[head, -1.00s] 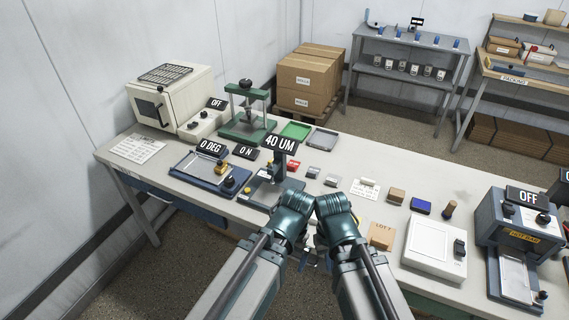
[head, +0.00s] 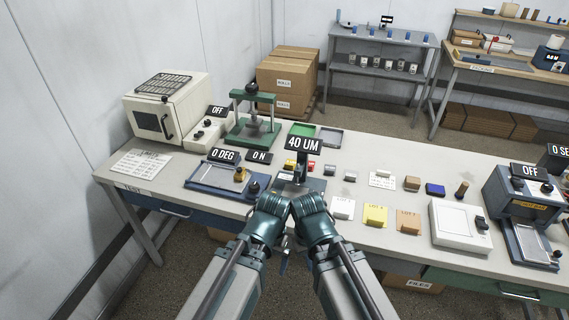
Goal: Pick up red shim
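A small red piece (head: 290,165), which looks like the red shim, lies on the bench behind the gauge stand (head: 300,170) labelled 40 UM. The stand and its label partly hide it, and its shape is too small to make out. My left gripper (head: 272,262) and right gripper (head: 290,262) are close together at the bench's front edge, well short of the red piece. My wrists hide most of both grippers, so their fingers do not show clearly.
A blue tilt plate (head: 215,178) labelled 0 DEG stands left of the gauge. White, yellow (head: 375,214) and tan pads lie to the right. A white scale-like box (head: 460,226) and a hot bar machine (head: 520,205) stand farther right. A green press (head: 252,125) stands behind.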

